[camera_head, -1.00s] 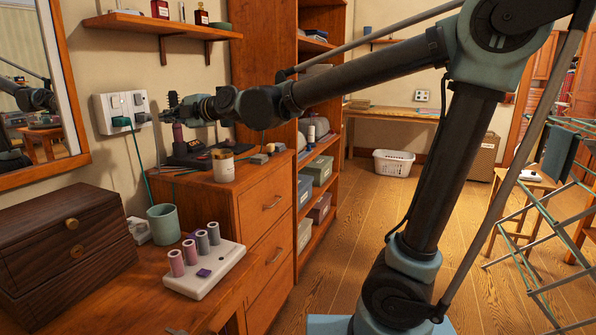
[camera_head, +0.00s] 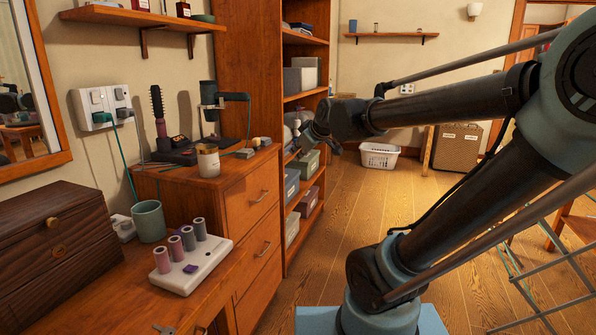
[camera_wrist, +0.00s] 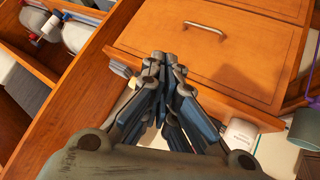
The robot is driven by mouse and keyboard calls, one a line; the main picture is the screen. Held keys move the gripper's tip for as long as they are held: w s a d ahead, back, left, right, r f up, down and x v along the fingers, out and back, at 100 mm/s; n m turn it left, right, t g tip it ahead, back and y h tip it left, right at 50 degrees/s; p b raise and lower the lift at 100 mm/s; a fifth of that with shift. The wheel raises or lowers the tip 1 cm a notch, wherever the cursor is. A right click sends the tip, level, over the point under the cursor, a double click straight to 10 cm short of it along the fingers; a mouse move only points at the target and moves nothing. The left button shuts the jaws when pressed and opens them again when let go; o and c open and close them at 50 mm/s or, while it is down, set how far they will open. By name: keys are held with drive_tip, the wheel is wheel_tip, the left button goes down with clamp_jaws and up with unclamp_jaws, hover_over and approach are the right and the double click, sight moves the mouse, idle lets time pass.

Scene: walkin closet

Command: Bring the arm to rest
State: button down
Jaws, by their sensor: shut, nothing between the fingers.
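My arm reaches across the head view from the right, its elbow high at the right edge. Its end, with my gripper (camera_head: 304,147), points left in front of the tall shelf unit (camera_head: 258,90), to the right of the drawer cabinet (camera_head: 235,195). In the wrist view my gripper (camera_wrist: 164,60) has its dark fingers together with nothing between them. Beyond them is a wooden drawer front with a metal handle (camera_wrist: 203,30). The fingertips are small and hard to make out in the head view.
On the cabinet stand a hair dryer (camera_head: 209,100) in a holder, a round brush (camera_head: 158,108) and a jar (camera_head: 208,161). A roller tray (camera_head: 192,268), a green cup (camera_head: 149,221) and a dark wooden box (camera_head: 60,250) are at left. Floor beyond is open.

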drive_tip(key=s+d+f+m+g+h, duration=0.1)
drive_tip(key=s+d+f+m+h, duration=0.1)
drive_tip(key=s+d+f+m, duration=0.3)
drive_tip(key=d+f+m+h, duration=0.1)
drive_tip(key=d+m, duration=0.1)
drive_tip(key=d, duration=0.5)
drive_tip(key=s+d+f+m+g+h, duration=0.1)
drive_tip(key=s+d+f+m+h, duration=0.2)
drive_tip(key=d, duration=0.4)
drive_tip(key=s+f+g+y, duration=0.1)
drive_tip(key=s+f+g, duration=0.3)
drive_tip(key=s+f, duration=0.7)
drive_tip(key=s, duration=0.4)
drive_tip(key=shift+m+g, duration=0.3)
drive_tip(key=shift+m, duration=0.1)
drive_tip(key=shift+w+f, duration=0.25)
drive_tip(key=shift+w, duration=0.15)
drive_tip(key=shift+s, duration=0.15)
